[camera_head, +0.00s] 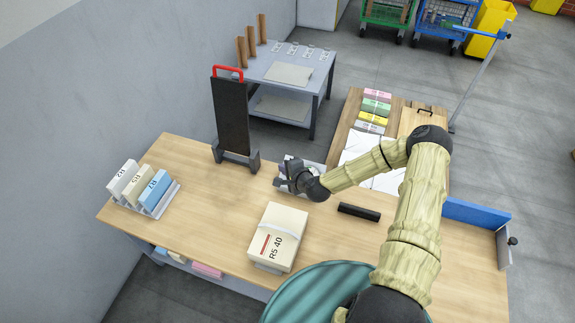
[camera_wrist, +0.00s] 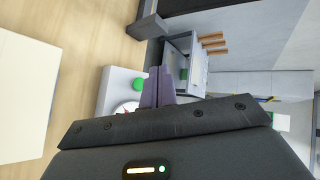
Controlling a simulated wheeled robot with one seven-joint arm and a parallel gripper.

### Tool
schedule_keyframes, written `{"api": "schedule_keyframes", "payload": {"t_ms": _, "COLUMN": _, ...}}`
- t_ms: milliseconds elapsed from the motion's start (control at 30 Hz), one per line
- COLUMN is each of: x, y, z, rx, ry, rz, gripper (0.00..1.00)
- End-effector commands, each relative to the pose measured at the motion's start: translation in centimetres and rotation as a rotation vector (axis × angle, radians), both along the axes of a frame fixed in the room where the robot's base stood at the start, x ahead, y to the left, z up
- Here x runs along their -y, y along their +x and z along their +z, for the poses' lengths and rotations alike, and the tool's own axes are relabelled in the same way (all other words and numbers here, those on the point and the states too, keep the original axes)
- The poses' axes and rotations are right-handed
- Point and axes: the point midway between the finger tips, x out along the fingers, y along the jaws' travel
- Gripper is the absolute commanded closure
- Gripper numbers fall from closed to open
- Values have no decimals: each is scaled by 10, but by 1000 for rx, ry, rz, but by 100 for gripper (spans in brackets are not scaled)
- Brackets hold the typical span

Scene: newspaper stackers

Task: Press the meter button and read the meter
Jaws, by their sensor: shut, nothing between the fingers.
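The meter is a small white box on the wooden table; in the wrist view its white face (camera_wrist: 113,80) shows a round green button (camera_wrist: 139,84) and, below it, part of a round dial (camera_wrist: 126,107) with a red mark. The dial is partly hidden by my gripper, so no reading can be made out. In the head view the meter (camera_head: 312,167) is mostly hidden behind my gripper (camera_head: 286,174). My gripper is shut and empty, and its fingers (camera_wrist: 158,76) show close beside the green button. I cannot tell whether they touch it.
A bundle marked R5 40 (camera_head: 277,240) and a black bar (camera_head: 359,211) lie in front. A rack of numbered blocks (camera_head: 152,205) stands at left. Bare tabletop (camera_head: 205,225) lies between.

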Motion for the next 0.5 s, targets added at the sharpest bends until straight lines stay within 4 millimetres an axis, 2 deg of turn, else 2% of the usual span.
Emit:
{"api": "schedule_keyframes", "payload": {"t_ms": 133, "x": 1, "y": 4, "z": 3, "rx": 3, "ry": 43, "rz": -50, "gripper": 100}}
{"api": "schedule_keyframes", "payload": {"t_ms": 500, "x": 2, "y": 5, "z": -1, "rx": 3, "ry": 40, "rz": -49, "gripper": 100}}
